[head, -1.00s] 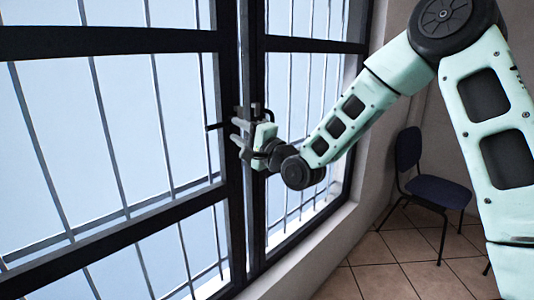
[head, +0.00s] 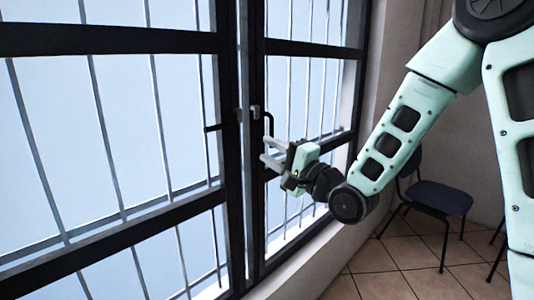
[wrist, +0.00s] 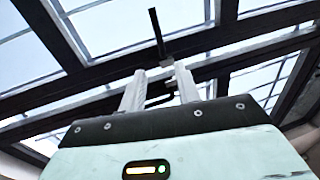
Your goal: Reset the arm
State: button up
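My gripper (head: 270,153) is in front of the dark-framed window, to the right of and a little below the window handle (head: 255,112). In the head view its two pale fingers point left and stand apart with nothing between them. In the wrist view my gripper (wrist: 159,80) shows both fingers spread, with the frame and a dark handle bar (wrist: 156,28) beyond them. The arm reaches in from the right of the head view, bent at the elbow. The fingers appear clear of the handle.
The barred window (head: 110,150) fills the left and middle. A dark blue chair (head: 440,197) stands by the wall at the right, partly behind my arm. Tiled floor (head: 385,272) shows at the lower right.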

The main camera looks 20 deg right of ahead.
jog(key=s+a+f+n+g+h, duration=0.3)
jog(key=s+a+f+n+g, duration=0.8)
jog(key=f+n, duration=0.1)
jog(key=s+d+f+n+g+h, duration=0.1)
jog(key=s+n+g+h, duration=0.4)
jog(key=s, duration=1.5)
jog(key=n+g, duration=0.2)
jog(key=n, duration=0.1)
jog(key=shift+s+d+n, duration=0.35)
jog(key=shift+d+n, duration=0.05)
jog(key=shift+f, duration=0.1)
